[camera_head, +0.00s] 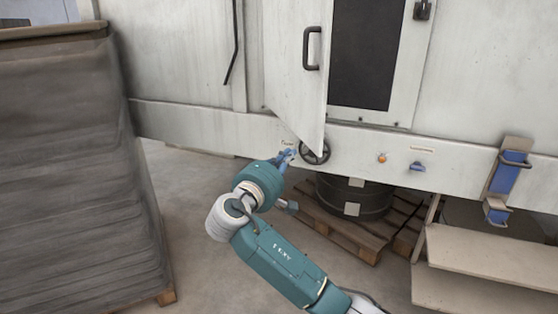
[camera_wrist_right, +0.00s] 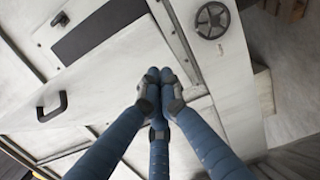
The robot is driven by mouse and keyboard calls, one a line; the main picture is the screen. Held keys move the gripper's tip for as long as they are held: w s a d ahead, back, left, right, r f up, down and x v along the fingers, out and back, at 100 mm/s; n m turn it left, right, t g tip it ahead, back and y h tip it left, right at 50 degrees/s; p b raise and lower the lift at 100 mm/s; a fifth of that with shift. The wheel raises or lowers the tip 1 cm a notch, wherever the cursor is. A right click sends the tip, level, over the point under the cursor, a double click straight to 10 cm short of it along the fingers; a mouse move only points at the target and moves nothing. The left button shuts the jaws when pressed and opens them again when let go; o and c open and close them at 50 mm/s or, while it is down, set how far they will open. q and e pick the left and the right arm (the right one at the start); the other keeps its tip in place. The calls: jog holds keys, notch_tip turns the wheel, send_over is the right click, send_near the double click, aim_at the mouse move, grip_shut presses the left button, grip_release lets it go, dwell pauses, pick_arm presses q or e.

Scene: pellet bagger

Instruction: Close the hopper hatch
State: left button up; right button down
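The hopper hatch (camera_head: 290,65) is a pale door with a dark handle (camera_head: 312,48). It stands swung open at an angle from the machine, its lower corner jutting outward. Right of it is the dark opening (camera_head: 365,55) in its frame. In the right wrist view the hatch handle (camera_wrist_right: 52,107) is at the left and the dark opening (camera_wrist_right: 100,30) above it. My right gripper (camera_head: 288,154) is below the hatch's lower edge, apart from the handle. Its blue fingers have their tips together (camera_wrist_right: 160,76), with nothing visible between them. My left gripper is out of view.
A dark handwheel (camera_head: 315,152) is just right of my right gripper. A dark drum (camera_head: 352,198) stands on a wooden pallet (camera_head: 345,235) under the machine. A tall stack of grey sheets (camera_head: 70,165) fills the left. An orange button (camera_head: 382,158) is on the lower beam.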

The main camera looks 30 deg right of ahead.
aim_at(311, 144)
jog(key=d, duration=0.2)
jog(key=d+p, duration=0.1)
jog(key=d, duration=0.1)
jog(key=d+p, duration=0.1)
jog(key=shift+w+d, duration=0.3)
jog(key=shift+d, duration=0.1)
